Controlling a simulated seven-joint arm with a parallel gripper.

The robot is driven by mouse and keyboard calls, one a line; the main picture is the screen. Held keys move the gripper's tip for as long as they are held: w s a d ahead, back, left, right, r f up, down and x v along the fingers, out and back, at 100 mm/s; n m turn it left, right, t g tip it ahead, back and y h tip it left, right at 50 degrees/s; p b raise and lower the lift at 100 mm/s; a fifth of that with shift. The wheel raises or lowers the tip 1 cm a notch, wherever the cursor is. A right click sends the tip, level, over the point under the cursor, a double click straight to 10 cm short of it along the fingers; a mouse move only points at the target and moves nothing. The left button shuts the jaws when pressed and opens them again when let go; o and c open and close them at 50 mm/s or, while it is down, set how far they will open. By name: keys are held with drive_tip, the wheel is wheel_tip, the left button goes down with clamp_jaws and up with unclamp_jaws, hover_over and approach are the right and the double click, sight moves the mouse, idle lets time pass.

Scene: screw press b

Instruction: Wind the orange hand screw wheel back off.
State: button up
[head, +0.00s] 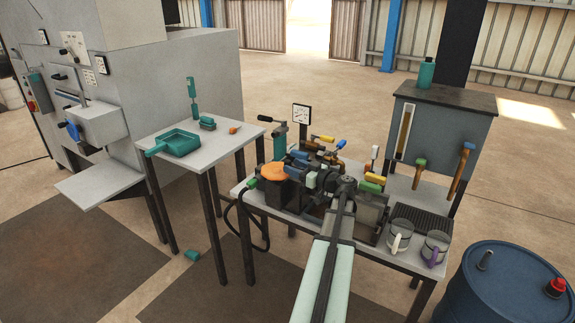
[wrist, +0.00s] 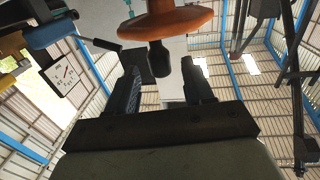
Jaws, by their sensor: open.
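The orange hand screw wheel (head: 275,172) is at the left end of the bench in the head view, beside dark machine parts. In the wrist view the orange wheel (wrist: 180,24) spans the top middle, with a dark stub below it. My gripper (wrist: 165,82) is open, its dark fingers apart below the wheel. The stub appears between the fingers in that picture; I cannot tell whether anything touches. In the head view my fingers are hard to make out among the dark parts.
The bench (head: 285,210) is crowded with levers and coloured handles. A gauge (head: 302,114) stands behind. Two mugs (head: 400,236) sit at the right, near a blue drum (head: 508,285). A side table (head: 226,145) at the left holds a teal tray (head: 178,143).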

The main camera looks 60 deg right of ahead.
sight(289, 161)
drive_tip(key=shift+w+d, duration=0.2)
drive_tip(key=shift+w, duration=1.65)
drive_tip(key=shift+c, duration=0.5)
drive_tip(key=c, duration=0.8)
drive_tip(key=shift+w+d+n+y, duration=0.1)
drive_tip(key=shift+d+n+y, duration=0.5)
drive_tip(key=shift+y, duration=0.5)
drive_tip(key=shift+c, duration=0.2)
drive_tip(key=n+y, duration=0.2)
drive_tip(key=y, duration=0.1)
drive_tip(key=shift+w+d, duration=0.15)
drive_tip(key=shift+d, duration=0.2)
drive_tip(key=n+y, duration=0.1)
drive_tip(key=n+g+y, duration=0.1)
drive_tip(key=y, duration=0.1)
drive_tip(key=n+y, duration=0.1)
drive_tip(key=shift+w+d+y, duration=0.3)
drive_tip(key=shift+d, duration=0.1)
drive_tip(key=shift+w+n+g+y, duration=0.1)
drive_tip(key=shift+n+g+y, duration=0.6)
drive_tip(key=shift+y, duration=0.4)
